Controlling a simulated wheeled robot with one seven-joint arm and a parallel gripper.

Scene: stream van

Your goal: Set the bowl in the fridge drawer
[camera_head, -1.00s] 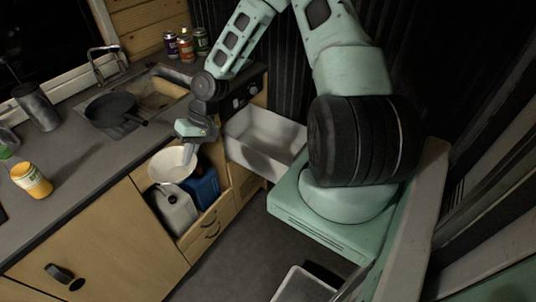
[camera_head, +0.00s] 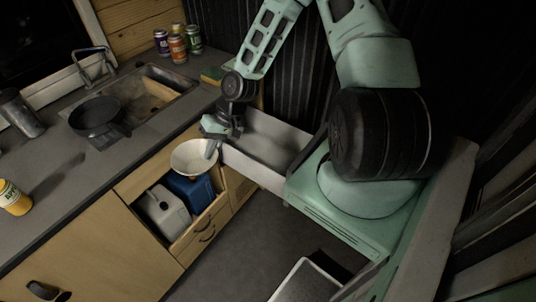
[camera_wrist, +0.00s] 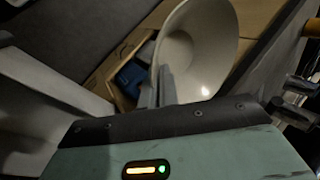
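The white bowl (camera_head: 190,160) is held in the air in front of the cabinet, to the left of the open fridge drawer. My gripper (camera_head: 211,148) is shut on the bowl's right rim. In the wrist view, the bowl (camera_wrist: 212,50) is tilted with its inside showing, and a finger (camera_wrist: 166,88) lies against its rim. The fridge drawer (camera_head: 252,168) is white, pulled out, and looks empty where its inside shows. It stands just right of my gripper, partly below my wrist.
An open compartment below the bowl holds a white jug (camera_head: 165,213) and a blue container (camera_head: 196,190).

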